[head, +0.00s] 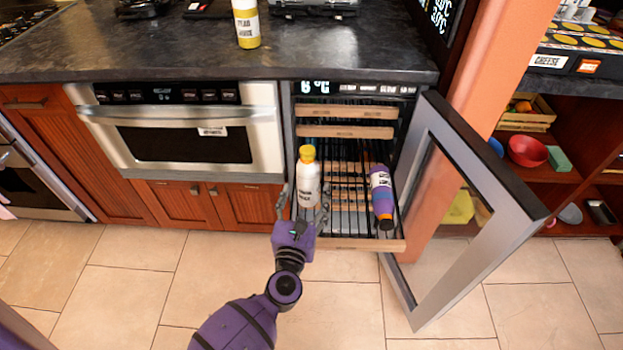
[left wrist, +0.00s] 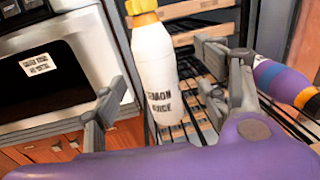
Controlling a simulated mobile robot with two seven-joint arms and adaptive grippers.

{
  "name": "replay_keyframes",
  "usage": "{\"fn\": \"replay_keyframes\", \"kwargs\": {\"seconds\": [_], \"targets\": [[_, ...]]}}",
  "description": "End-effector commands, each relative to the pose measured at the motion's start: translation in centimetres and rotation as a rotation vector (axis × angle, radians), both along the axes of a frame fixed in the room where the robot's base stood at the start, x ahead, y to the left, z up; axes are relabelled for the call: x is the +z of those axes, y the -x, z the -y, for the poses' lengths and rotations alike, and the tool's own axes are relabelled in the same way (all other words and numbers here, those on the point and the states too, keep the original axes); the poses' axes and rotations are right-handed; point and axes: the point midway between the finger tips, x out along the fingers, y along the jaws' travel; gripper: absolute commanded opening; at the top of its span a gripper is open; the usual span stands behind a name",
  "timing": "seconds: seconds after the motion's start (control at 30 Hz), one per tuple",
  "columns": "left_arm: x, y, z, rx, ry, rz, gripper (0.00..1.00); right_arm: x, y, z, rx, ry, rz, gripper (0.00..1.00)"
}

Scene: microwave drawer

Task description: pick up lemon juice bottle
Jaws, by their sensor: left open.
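The lemon juice bottle (head: 307,186) is white with a yellow cap and stands upright on a pulled-out wire rack of the open cooler. In the left wrist view the bottle (left wrist: 158,75) shows its label, "LEMON JUICE". My left gripper (head: 304,205) is open, with one finger on each side of the bottle's lower part. In the left wrist view the left gripper (left wrist: 170,92) has its fingers apart, with the bottle between and beyond them; whether either finger touches it I cannot tell. My right gripper is in neither view.
A purple and blue bottle (head: 381,193) lies on the same rack to the right. The cooler's glass door (head: 455,190) stands open at right. A steel microwave drawer (head: 185,130) is at left. A yellow bottle (head: 246,25) stands on the dark counter (head: 150,55).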

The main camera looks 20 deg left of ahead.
Motion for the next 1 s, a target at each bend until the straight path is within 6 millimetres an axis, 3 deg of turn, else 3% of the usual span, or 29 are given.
{"fn": "replay_keyframes", "kwargs": {"seconds": [0.5,0.83,1.0], "targets": [[-0.4,-6.5,-1.7,-0.003,-0.004,0.001,0.67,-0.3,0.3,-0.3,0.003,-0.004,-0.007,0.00],[-0.5,-7.2,-1.8,-0.002,-0.003,0.001,0.67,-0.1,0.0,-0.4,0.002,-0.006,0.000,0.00],[-0.5,-7.2,-1.8,-0.002,-0.004,0.000,0.45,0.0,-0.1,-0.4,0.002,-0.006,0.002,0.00]]}}
